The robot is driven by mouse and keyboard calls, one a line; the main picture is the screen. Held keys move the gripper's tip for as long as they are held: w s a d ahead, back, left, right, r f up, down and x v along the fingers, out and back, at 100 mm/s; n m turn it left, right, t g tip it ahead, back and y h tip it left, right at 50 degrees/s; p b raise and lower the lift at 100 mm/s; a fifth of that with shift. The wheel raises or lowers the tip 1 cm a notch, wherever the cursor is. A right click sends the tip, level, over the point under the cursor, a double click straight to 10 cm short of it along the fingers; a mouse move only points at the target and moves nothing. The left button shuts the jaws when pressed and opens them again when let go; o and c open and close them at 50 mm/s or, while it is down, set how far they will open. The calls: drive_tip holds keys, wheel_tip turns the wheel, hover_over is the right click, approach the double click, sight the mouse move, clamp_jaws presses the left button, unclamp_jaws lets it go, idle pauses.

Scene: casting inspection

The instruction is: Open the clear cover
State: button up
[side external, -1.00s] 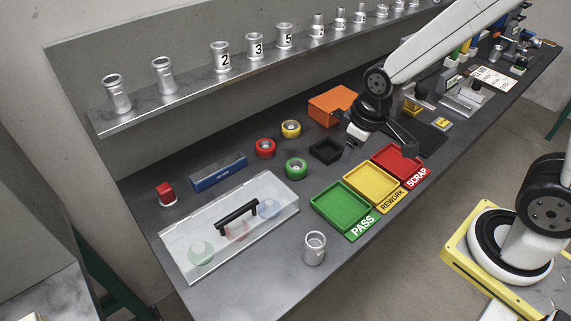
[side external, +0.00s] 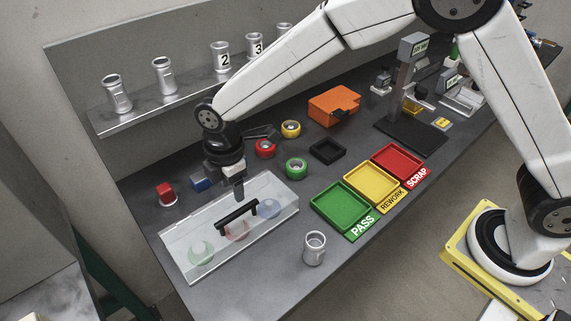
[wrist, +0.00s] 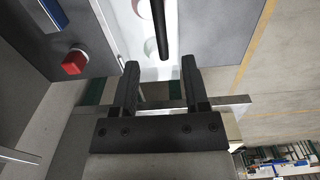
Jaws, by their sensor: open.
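The clear cover (side external: 184,251) is a transparent box lid lying shut at the near left of the bench, with a black bar handle (side external: 237,214) on top. Pale green, pink and blue round shapes show through it. My gripper (side external: 239,191) points down above the cover's back edge, a little behind the handle and apart from it. In the wrist view my gripper (wrist: 156,72) has its two fingers apart with nothing between them. The handle (wrist: 161,28) shows there as a dark bar ahead of the fingertips, and part of the cover (wrist: 179,40) lies beneath.
A metal cup (side external: 314,248) and the green PASS tray (side external: 340,207) are at right front.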

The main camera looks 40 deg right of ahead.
sight(237, 212)
drive_tip(key=shift+f, duration=0.15)
drive_tip(key=shift+f, duration=3.75)
clamp_jaws()
